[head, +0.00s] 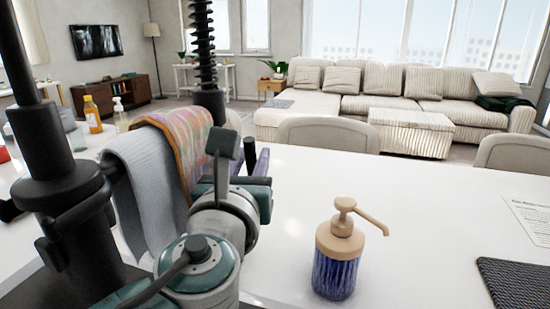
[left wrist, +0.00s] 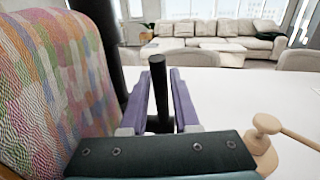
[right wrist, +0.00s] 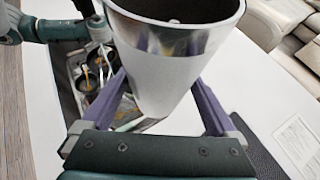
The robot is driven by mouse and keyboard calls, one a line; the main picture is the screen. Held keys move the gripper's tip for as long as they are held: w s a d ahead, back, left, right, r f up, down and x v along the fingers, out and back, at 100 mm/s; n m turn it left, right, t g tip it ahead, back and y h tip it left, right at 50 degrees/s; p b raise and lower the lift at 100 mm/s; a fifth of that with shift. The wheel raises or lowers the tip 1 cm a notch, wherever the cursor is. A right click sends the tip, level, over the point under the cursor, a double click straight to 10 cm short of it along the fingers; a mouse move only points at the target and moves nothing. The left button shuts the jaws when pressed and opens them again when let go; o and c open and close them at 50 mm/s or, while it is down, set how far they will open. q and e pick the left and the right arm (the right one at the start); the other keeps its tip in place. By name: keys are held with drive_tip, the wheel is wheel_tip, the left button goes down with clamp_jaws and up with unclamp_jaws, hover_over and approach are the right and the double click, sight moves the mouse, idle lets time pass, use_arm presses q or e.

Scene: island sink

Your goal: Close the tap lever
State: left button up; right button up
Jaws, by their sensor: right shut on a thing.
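The black tap stands at the left of the head view, with a thick body (head: 62,150) and a spring hose (head: 202,45). A short black upright rod, apparently the tap lever (head: 251,144), rises beside my left gripper (head: 261,160). In the left wrist view the rod (left wrist: 159,90) stands between the two purple fingers of the left gripper (left wrist: 159,85), which are apart; its foot is hidden. My right gripper (right wrist: 160,100) is out of the head view. In the right wrist view it is shut on a white and silver cup (right wrist: 165,85).
A grey towel (head: 145,175) and a patterned cloth (head: 190,140) hang beside my left arm. A soap dispenser (head: 338,260) stands on the white counter (head: 310,190) to the right. Bottles (head: 92,114) stand at the left. A sink with dishes (right wrist: 95,70) shows in the right wrist view.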

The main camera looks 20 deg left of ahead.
use_arm(q)
clamp_jaws()
idle(1.0)
